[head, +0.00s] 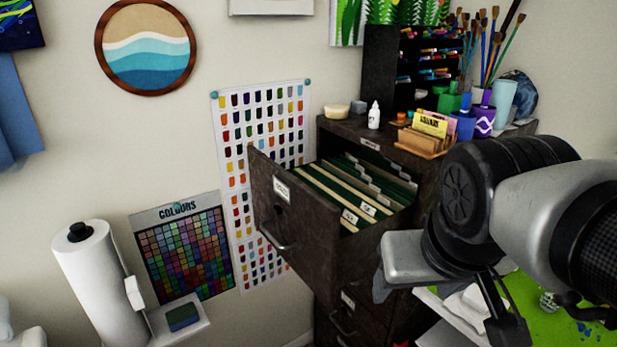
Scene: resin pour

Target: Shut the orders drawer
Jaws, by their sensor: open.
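The orders drawer (291,212) is the top drawer of a dark filing cabinet (338,127). It is pulled well out toward the left, with green hanging folders (365,200) and white tabs showing inside. Its front has a small label (281,189), too small to read surely, and a metal bar handle (276,240). My gripper (495,325) is at the lower right, to the right of the drawer and apart from its handle. Its jaws are open and seem empty; they are partly hidden by my arm and the frame's lower edge.
A lower drawer handle (341,322) sits below the open drawer. The cabinet top holds a white bottle (374,115), a card holder (425,143) and cups of brushes (487,119). A green-topped surface (535,310) lies at lower right. A paper roll (92,280) stands at lower left.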

